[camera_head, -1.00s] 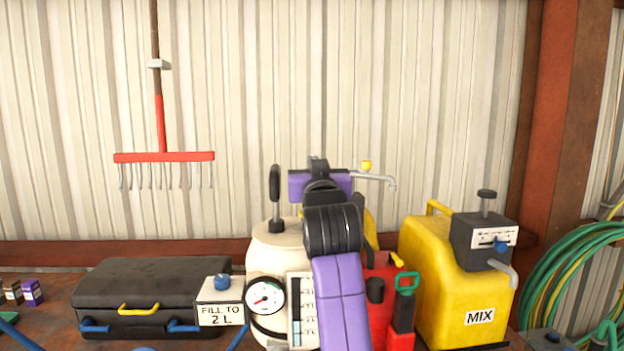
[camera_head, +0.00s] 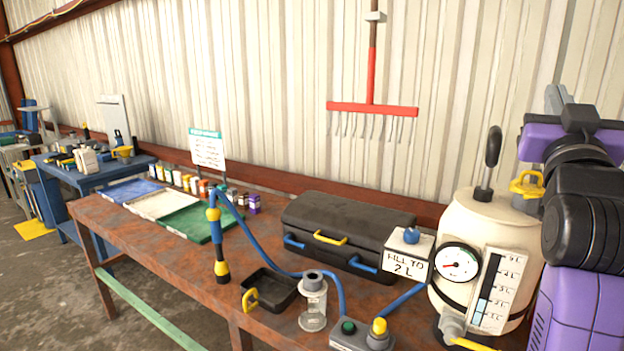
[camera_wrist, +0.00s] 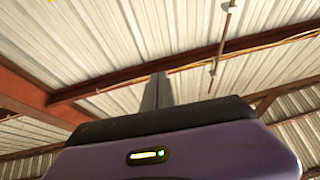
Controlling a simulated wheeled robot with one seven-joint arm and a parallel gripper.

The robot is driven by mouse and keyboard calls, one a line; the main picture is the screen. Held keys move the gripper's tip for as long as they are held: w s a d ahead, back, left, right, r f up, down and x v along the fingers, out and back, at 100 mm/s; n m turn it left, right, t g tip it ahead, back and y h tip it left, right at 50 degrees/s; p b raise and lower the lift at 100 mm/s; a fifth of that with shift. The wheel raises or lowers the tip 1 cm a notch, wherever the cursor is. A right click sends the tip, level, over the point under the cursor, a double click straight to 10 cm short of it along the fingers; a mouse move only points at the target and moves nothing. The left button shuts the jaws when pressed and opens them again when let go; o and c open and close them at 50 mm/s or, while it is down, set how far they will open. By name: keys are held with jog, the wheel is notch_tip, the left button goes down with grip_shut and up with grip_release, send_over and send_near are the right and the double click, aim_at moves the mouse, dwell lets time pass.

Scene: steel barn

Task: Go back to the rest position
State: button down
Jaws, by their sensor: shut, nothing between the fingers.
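My gripper (camera_head: 558,98) is at the upper right of the head view, at the end of my raised purple and black arm. In the wrist view its grey fingers (camera_wrist: 157,90) are together with nothing between them. They point up towards the ribbed metal wall and roof beams. The gripper is above bench height, clear of the objects on it. My arm hides part of the scene at the right edge.
A red rake (camera_head: 372,107) hangs on the wall.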

jog(key=s+a+f+n+t+y, duration=0.1)
jog(key=s+a+f+n+y, duration=0.4)
jog(key=f, duration=0.9)
jog(key=s+a+f+n+t+y, duration=0.1)
jog(key=s+a+f+y, duration=0.3)
jog(key=s+a+f, duration=0.7)
jog(key=s+a+f+g+y, duration=0.1)
jog(key=s+f+g, duration=0.2)
jog(key=s+f, duration=0.8)
jog(key=s+a+f+g+y, duration=0.1)
jog(key=s+f+g, duration=0.3)
jog(key=s+f, duration=0.7)
jog(key=s, duration=0.6)
jog(key=shift+a+f+g, duration=0.3)
jog(key=shift+f, duration=0.1)
